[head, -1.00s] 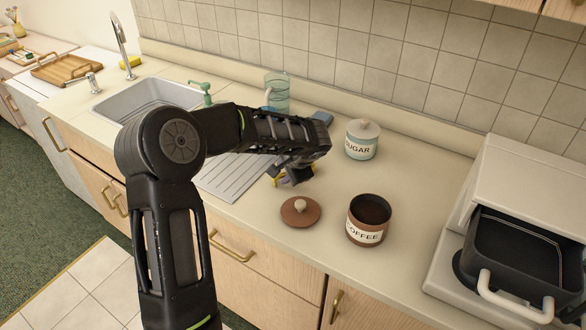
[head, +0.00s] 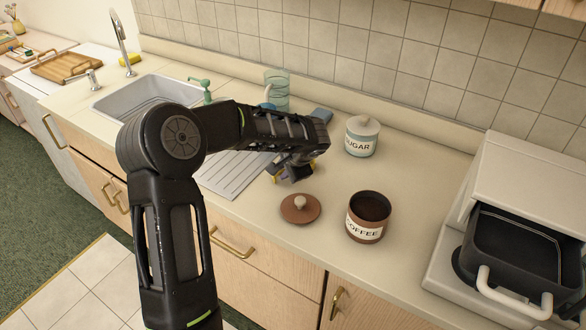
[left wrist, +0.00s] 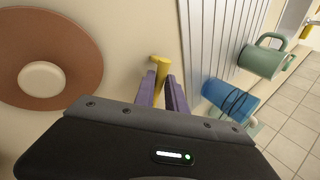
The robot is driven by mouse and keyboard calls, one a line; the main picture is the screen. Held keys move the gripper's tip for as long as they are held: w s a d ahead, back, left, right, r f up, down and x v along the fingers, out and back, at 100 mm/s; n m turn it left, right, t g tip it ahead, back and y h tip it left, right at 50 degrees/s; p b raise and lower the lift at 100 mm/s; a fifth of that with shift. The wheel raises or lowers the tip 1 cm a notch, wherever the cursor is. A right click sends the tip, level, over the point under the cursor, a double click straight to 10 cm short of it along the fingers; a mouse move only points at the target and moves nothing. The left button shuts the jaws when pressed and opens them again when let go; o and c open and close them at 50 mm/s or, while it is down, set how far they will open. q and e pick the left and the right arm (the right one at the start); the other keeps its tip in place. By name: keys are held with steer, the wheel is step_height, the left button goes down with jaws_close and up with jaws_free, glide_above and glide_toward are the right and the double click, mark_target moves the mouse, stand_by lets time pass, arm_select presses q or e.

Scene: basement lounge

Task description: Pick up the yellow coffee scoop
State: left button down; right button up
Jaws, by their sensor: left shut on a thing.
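The yellow coffee scoop shows in the left wrist view (left wrist: 158,68) as a short yellow piece between the purple fingers. In the head view only small yellow bits of it (head: 277,172) show beside my gripper; the rest is hidden. My left gripper (head: 291,176) is shut on the scoop, low over the counter behind the brown lid. Its fingers also show in the left wrist view (left wrist: 161,88). I cannot tell whether the scoop touches the counter. My right gripper is not in view.
The brown lid (head: 300,210) lies in front of the gripper. An open coffee canister (head: 367,228) and a sugar jar (head: 362,145) stand to the right. A grey appliance (head: 500,190) is farther right. A ribbed drainboard (head: 228,182) and sink (head: 140,92) lie left.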

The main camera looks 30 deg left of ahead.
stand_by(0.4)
arm_select(q)
step_height(320, 180, up, 10)
steer(key=b, duration=0.1)
stand_by(0.4)
stand_by(2.1)
